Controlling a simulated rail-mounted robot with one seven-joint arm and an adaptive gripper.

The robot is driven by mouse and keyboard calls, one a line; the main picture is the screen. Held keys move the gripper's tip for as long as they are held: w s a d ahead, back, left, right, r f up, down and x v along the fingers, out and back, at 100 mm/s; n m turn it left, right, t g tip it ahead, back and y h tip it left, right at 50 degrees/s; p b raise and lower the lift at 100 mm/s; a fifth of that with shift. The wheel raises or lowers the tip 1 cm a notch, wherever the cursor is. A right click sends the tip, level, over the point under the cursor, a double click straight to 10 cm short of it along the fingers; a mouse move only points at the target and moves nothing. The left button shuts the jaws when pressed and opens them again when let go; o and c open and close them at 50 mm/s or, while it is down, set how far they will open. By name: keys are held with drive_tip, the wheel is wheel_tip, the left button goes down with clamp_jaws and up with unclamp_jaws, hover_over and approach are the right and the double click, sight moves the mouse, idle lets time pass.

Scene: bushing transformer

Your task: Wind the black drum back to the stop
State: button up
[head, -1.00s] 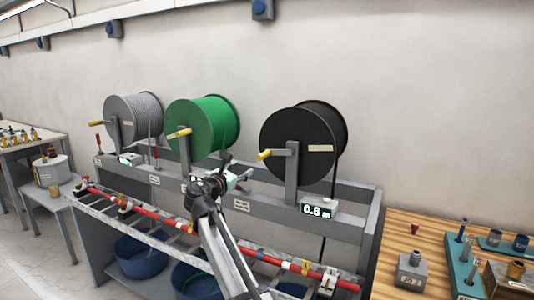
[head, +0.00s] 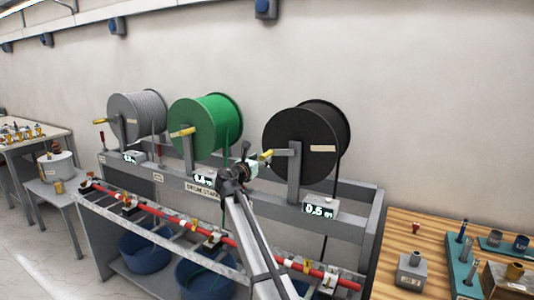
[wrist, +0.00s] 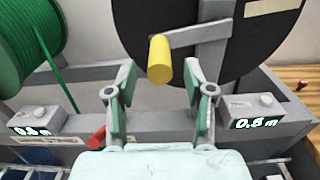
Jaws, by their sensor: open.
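The black drum (head: 300,138) stands on the right of the drum stand, with a yellow crank handle (head: 267,155) on the left end of its grey crank arm. The small display (head: 319,209) below it reads about 0.5 m. My gripper (head: 244,166) is just left of the handle in the head view. In the wrist view the yellow handle (wrist: 160,60) is ahead, just beyond and between the open fingertips of my gripper (wrist: 160,85). I see no contact between fingers and handle. The black drum (wrist: 210,35) fills the upper right there.
The green drum (head: 205,125) and grey drum (head: 137,115) stand to the left, each with its own yellow handle. A red rail (head: 158,218) runs along the stand's front, with blue tubs (head: 146,250) below. A wooden bench (head: 400,243) is at right.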

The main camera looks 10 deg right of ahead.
sight(267, 155)
drive_tip(key=p+x, duration=0.1)
drive_tip(key=x, duration=0.4)
drive_tip(key=shift+w+d, duration=0.25)
clamp_jaws()
